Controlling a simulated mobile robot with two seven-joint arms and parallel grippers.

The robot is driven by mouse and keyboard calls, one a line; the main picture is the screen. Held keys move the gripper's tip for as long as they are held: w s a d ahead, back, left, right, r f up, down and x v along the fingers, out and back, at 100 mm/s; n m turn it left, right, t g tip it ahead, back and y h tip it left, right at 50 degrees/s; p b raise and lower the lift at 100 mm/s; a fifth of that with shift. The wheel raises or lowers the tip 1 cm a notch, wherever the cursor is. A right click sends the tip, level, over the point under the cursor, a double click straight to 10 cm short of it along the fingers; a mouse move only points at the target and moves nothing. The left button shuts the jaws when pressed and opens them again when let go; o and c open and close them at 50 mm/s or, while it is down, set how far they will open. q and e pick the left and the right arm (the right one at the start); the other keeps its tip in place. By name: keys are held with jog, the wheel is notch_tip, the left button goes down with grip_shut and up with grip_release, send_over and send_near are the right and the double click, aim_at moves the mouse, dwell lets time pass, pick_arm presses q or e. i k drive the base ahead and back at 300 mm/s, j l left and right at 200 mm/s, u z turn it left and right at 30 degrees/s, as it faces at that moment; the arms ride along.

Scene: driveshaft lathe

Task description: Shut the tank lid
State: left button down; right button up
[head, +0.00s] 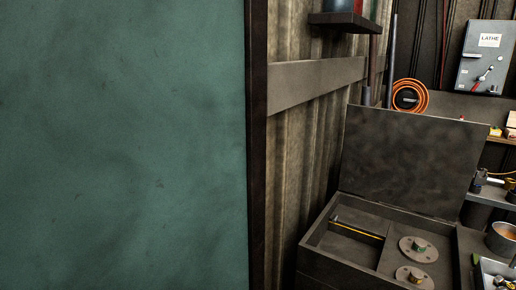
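The tank (316,242) is a dark box at the lower right of the head view, partly cut off by the bottom edge. Its lid (411,158) stands open, tilted up and back from the rear edge. Neither of my grippers shows in this view.
A large green panel (122,145) with a dark edge fills the left half. A corrugated wall (300,160) runs behind. A lathe switch box (486,58) hangs at the upper right. A metal pot (502,238) and shelves with small items stand right of the tank.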

aim_at(427, 164)
jog(key=z, duration=0.3)
jog(key=l+z, duration=0.45)
jog(key=z, duration=0.2)
jog(key=i+l+z, duration=0.15)
jog(key=l+z, duration=0.3)
jog(key=i+l+z, duration=0.2)
jog(key=l+z, duration=0.2)
jog(key=i+l+z, duration=0.2)
jog(key=z, duration=0.25)
jog(key=i+l+z, duration=0.4)
jog(key=i+l, duration=0.2)
jog(key=i, duration=0.3)
jog(key=i+l+z, duration=0.1)
jog(key=i+l, duration=0.15)
jog(key=i, duration=0.2)
jog(key=i+u, duration=0.25)
jog(key=u, duration=0.15)
jog(key=i+u, duration=0.6)
jog(key=u, duration=0.15)
jog(key=i+u, duration=0.3)
jog(key=u, duration=0.15)
jog(key=i+u, duration=0.25)
jog(key=u, duration=0.15)
jog(key=i+l+u, duration=0.2)
jog(key=u, duration=0.25)
jog(key=i+l+u, duration=0.25)
jog(key=u, duration=0.15)
jog(key=i+l+u, duration=0.2)
jog(key=u, duration=0.25)
jog(key=l, duration=0.1)
